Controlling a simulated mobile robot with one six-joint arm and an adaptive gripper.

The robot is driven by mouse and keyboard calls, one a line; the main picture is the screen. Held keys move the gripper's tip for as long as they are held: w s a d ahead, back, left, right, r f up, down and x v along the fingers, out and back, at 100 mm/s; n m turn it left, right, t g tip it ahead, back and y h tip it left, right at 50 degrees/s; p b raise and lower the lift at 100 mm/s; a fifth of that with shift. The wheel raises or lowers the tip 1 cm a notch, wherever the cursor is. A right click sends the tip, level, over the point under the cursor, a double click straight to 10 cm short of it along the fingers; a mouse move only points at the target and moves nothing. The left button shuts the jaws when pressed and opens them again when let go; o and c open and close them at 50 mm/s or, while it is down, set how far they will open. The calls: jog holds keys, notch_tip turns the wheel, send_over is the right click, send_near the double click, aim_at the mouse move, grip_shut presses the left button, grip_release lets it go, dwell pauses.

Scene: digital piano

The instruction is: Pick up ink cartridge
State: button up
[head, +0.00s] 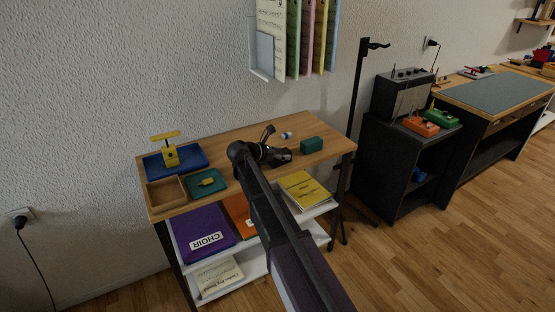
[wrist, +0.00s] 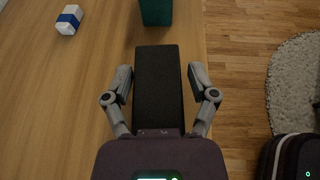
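A long black block (wrist: 158,85), which looks like the ink cartridge, lies on the wooden table top (wrist: 60,85) in the wrist view. My gripper (wrist: 160,76) is open above it, one finger on each side, with a narrow gap between block and fingertips on both sides. The block's near end is hidden by the gripper body. In the head view my gripper (head: 268,153) is over the right part of the table, and the dark block (head: 281,160) shows beside it, partly hidden.
A green box (head: 311,145) stands just beyond the block. A white and blue small block (head: 286,135) lies behind. A blue tray (head: 190,160) with a yellow scale-like thing, a wooden box (head: 166,192) and a green tray (head: 206,183) are at left. The table's edge is close on the right.

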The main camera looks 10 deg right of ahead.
aim_at(282, 152)
jog(key=c, duration=0.6)
jog(key=shift+r, duration=0.2)
notch_tip(282, 152, up, 4)
jog(key=p, duration=0.4)
jog(key=shift+f, duration=0.25)
jog(key=s+d, duration=0.1)
jog(key=d, duration=0.4)
jog(key=s+d, duration=0.1)
jog(key=d, duration=0.4)
jog(key=s+d+r+p, duration=0.1)
jog(key=d, duration=0.4)
jog(key=shift+s+d, duration=0.2)
jog(key=shift+d, duration=0.15)
